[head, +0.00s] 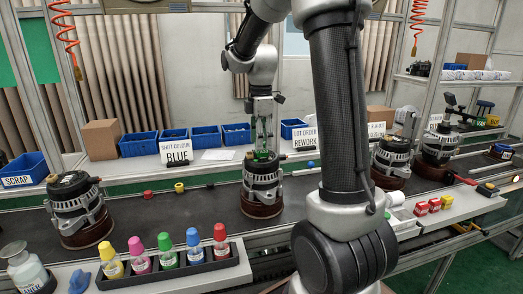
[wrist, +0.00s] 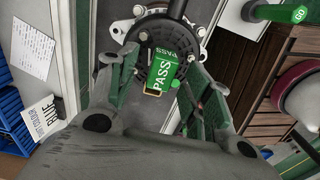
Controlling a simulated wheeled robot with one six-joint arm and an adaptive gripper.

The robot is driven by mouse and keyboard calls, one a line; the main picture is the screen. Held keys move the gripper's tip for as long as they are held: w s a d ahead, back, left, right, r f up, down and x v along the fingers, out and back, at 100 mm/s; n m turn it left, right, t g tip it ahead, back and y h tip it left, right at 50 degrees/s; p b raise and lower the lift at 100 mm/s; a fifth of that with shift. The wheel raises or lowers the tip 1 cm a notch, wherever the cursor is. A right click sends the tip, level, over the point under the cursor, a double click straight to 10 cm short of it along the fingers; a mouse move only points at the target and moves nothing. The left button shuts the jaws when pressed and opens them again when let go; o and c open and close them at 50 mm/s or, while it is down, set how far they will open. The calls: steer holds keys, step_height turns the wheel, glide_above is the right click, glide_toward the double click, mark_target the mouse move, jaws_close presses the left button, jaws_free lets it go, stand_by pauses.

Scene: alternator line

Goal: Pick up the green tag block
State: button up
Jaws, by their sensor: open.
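The green tag block (wrist: 162,72), marked PASS, shows in the wrist view on top of an alternator (wrist: 157,34). It lies between the two spread fingers of my open gripper (wrist: 163,66), with a gap on either side. In the head view my gripper (head: 263,148) points straight down over the middle alternator (head: 262,178). A bit of green from the tag block (head: 262,156) shows between the fingertips there. The fingers hide part of it. I cannot tell how far down the fingertips reach beside it.
Other alternators stand on the dark conveyor at left (head: 76,212) and right (head: 391,160). A black rack (head: 185,270) of colored bottles stands in front. Blue bins (head: 138,144) and a BLUE sign (head: 176,151) line the back. Red blocks (head: 421,209) lie at right.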

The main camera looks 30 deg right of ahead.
steer(key=shift+f, duration=1.4)
steer(key=shift+s, duration=0.1)
steer(key=c, duration=1)
steer(key=shift+c, duration=0.2)
steer(key=shift+r, duration=0.1)
